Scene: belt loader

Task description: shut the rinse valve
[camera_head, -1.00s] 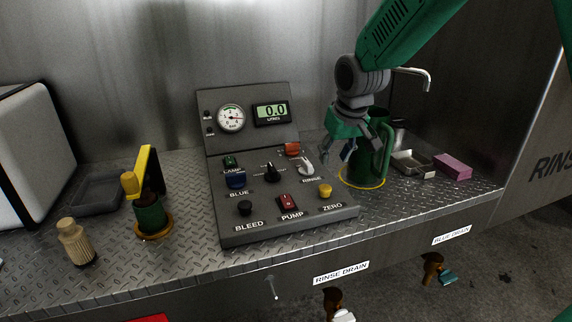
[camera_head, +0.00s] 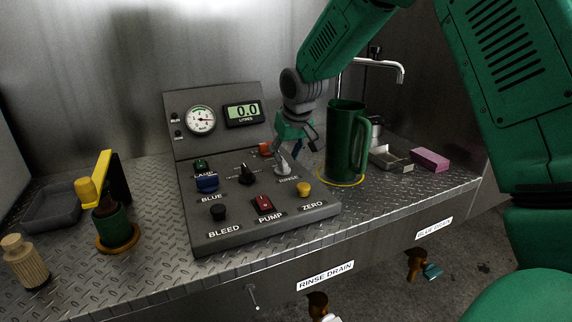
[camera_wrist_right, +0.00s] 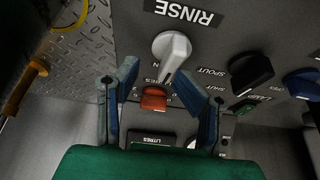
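The rinse valve (camera_head: 283,168) is a pale grey lever knob above the RINSE label on the sloped control panel (camera_head: 262,229). It also shows in the right wrist view (camera_wrist_right: 172,46), its handle pointing toward my fingers. My right gripper (camera_head: 295,148) is just above and behind the knob. In the right wrist view its two blue-grey fingers (camera_wrist_right: 157,82) are spread apart, one on each side of the handle's end. I cannot tell whether either touches it. My left gripper is not in view.
A green jug (camera_head: 344,145) stands right of the panel on a yellow ring. An orange-red switch (camera_wrist_right: 153,98) lies close behind the knob, between my fingers. A black SPOUT knob (camera_head: 246,175) sits to its left. A metal tray (camera_head: 388,163) and pink block (camera_head: 430,159) are farther right.

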